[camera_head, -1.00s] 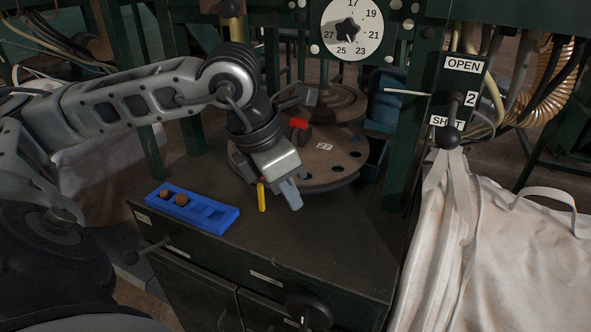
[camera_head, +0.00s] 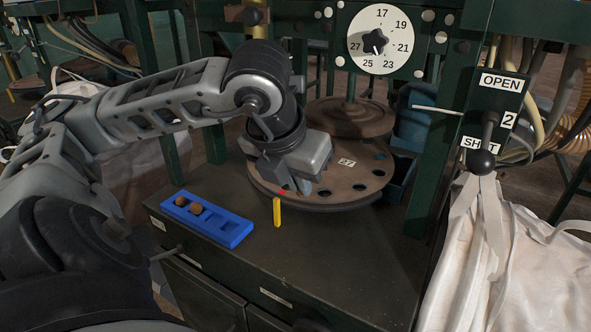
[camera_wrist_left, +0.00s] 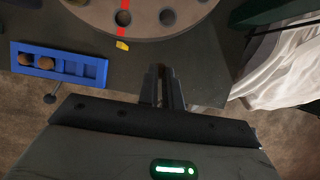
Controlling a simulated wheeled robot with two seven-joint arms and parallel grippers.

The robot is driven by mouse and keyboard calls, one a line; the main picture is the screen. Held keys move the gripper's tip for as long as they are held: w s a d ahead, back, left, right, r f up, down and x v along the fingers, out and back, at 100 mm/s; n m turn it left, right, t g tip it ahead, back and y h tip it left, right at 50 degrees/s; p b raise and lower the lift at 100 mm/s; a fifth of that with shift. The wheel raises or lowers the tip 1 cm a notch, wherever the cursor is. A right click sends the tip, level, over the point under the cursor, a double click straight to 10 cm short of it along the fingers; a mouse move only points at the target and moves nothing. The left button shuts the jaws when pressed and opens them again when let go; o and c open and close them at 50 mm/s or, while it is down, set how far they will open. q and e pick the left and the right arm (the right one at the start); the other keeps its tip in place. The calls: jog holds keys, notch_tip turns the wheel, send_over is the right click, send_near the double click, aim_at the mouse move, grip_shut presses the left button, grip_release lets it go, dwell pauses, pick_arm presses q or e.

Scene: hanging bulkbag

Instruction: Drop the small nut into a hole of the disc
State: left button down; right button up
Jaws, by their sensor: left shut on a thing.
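The round brown disc (camera_head: 335,197) has a ring of holes near its rim and a red mark. It also shows at the top of the left wrist view (camera_wrist_left: 185,22), with dark holes and a red stripe. My left gripper (camera_wrist_left: 166,74) is shut, its fingers close together around something small and brownish, probably the small nut, mostly hidden between them. In the head view, my left wrist covers the disc's near left part, and the fingertips are not clear. My right gripper is not in view.
A blue tray (camera_head: 232,229) on the cabinet top holds two brown nuts (camera_head: 188,204) at its left end; its right compartments look empty. A yellow pointer (camera_head: 277,213) stands at the disc's near edge. A lever (camera_head: 484,158) and white bag (camera_head: 482,270) are at the right.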

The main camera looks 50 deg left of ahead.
pick_arm(q)
jog(key=w+p, duration=0.1)
jog(key=w, duration=0.1)
jog(key=w+a+f+p, duration=0.1)
jog(key=w, duration=0.1)
jog(key=w+a+p, duration=0.1)
jog(key=w, duration=0.1)
jog(key=shift+w+f+p, duration=0.1)
jog(key=shift+f+p, duration=0.05)
jog(key=shift+p, duration=0.2)
jog(key=shift+w+a+f+p, duration=0.1)
jog(key=shift+w+a+p, duration=0.1)
jog(key=shift+w, duration=0.3)
jog(key=shift+w+a+f+p, duration=0.1)
jog(key=shift+w+p, duration=0.05)
jog(key=shift+w, duration=0.3)
jog(key=shift+w+f, duration=0.15)
jog(key=shift+f, duration=0.15)
jog(key=shift+f+b, duration=0.55)
jog(key=shift+b, duration=0.2)
jog(key=shift+f+b, duration=0.35)
jog(key=shift+b, duration=0.05)
jog(key=shift+f, duration=0.15)
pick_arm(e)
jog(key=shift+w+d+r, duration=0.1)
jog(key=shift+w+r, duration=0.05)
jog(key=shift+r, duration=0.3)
